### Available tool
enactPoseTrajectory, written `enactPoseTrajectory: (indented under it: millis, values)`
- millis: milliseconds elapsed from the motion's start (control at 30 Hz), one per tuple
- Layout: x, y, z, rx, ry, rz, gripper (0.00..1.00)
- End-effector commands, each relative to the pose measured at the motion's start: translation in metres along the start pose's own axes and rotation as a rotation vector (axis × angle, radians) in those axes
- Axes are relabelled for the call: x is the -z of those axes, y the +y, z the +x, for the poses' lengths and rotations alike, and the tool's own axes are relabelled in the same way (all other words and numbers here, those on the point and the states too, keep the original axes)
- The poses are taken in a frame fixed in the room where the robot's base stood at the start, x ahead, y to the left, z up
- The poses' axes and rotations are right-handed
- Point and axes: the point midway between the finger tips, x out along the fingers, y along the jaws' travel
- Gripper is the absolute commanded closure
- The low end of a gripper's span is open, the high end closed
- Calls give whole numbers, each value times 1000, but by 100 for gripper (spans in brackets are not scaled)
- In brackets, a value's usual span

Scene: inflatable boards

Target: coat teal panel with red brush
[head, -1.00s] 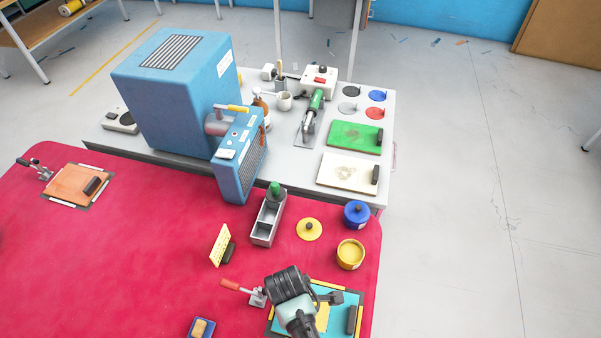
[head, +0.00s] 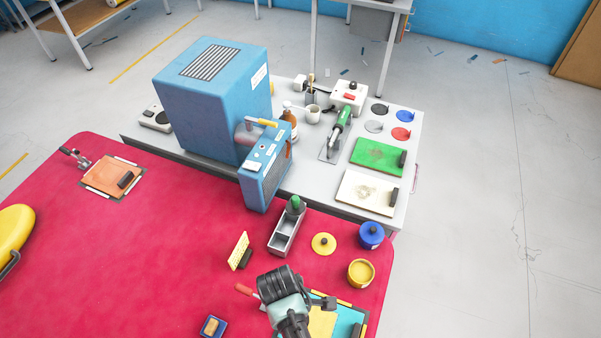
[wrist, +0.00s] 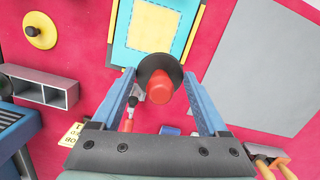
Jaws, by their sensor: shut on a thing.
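The teal panel (head: 349,322) lies near the front right of the red table, partly hidden by my arm in the head view. In the wrist view the teal panel (wrist: 183,30) has a pale yellow patch in its middle and yellow strips along its sides. My gripper (wrist: 161,76) is shut on the red brush (wrist: 163,90), seen nearly end-on as a red handle with a black disc. The brush tip is hidden behind the disc. In the picture it overlaps the panel's near edge; I cannot tell its height above the table.
A red-handled clamp (head: 246,290) stands left of the panel. A yellow pot (head: 361,273), a blue pot (head: 371,236), a yellow lid (head: 323,244) and a grey compartment tray (head: 287,233) stand beyond it.

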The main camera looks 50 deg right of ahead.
Motion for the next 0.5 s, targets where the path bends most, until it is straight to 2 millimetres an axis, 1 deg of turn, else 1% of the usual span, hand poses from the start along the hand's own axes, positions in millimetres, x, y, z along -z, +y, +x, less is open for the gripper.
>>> enactPoseTrajectory:
  millis: [33, 167, 500]
  values:
    - [1, 0, -10, 0, 0, -1, 67]
    - [3, -1, -17, 1, 0, -1, 67]
    - [4, -1, -18, 1, -1, 0, 67]
